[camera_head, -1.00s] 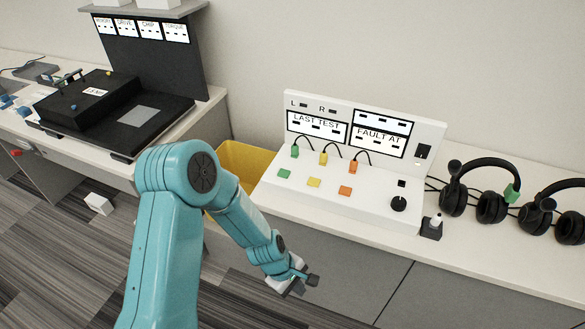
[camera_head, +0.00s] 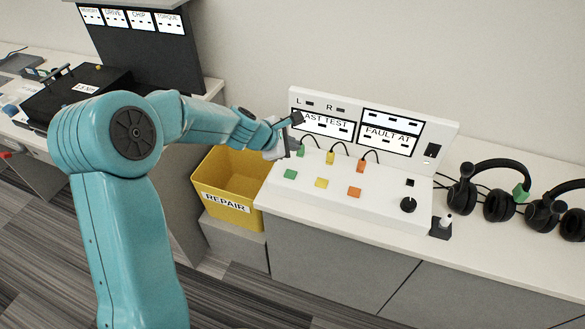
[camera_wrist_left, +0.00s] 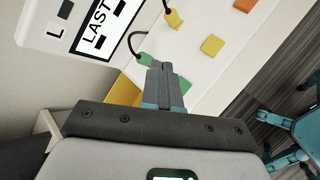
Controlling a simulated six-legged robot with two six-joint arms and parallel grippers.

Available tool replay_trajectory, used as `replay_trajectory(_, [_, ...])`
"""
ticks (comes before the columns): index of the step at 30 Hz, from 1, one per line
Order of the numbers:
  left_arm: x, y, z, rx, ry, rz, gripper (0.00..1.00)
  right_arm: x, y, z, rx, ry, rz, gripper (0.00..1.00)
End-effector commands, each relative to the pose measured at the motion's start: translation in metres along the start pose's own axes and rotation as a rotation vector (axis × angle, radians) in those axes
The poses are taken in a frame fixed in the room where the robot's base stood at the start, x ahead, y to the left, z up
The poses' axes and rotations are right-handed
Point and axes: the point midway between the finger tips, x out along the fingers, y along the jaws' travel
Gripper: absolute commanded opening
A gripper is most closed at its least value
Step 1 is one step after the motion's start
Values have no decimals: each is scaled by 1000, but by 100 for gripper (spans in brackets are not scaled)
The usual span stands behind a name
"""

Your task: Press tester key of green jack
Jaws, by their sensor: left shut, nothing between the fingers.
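The white tester (camera_head: 340,185) stands on the counter with a sloped front and an upright display panel. Its green key (camera_head: 290,174) is at the left of a row with a yellow key (camera_head: 321,183) and an orange key (camera_head: 355,193). The green jack (camera_head: 301,152) has a black cable behind the key. My left gripper (camera_head: 294,121) is shut and empty above the tester's left end. In the left wrist view, the shut fingers (camera_wrist_left: 160,70) overlap the green jack (camera_wrist_left: 144,59) and partly hide the green key (camera_wrist_left: 185,85). Contact cannot be told. My right gripper is not in view.
A yellow repair bin (camera_head: 225,190) stands left of the tester, below my left forearm. Black headsets (camera_head: 485,195) lie farther right. A black case (camera_head: 75,95) is at the left.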

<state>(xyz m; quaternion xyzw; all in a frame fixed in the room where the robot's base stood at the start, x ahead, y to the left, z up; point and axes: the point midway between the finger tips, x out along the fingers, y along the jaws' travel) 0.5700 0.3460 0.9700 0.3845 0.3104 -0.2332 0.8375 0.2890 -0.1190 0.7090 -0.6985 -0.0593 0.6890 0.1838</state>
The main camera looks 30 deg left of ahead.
Motion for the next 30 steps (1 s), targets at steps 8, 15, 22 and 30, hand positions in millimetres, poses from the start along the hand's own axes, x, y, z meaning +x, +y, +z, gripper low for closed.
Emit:
replay_trajectory(8, [-10,8,-6,-11,11,20,0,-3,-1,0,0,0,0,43])
replay_trajectory(15, [-8,8,-6,-7,10,18,0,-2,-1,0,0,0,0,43])
replay_trajectory(22, [3,1,-14,-6,9,17,0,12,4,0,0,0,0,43])
replay_trajectory(30, [30,-17,-34,-6,9,16,0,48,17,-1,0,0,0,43])
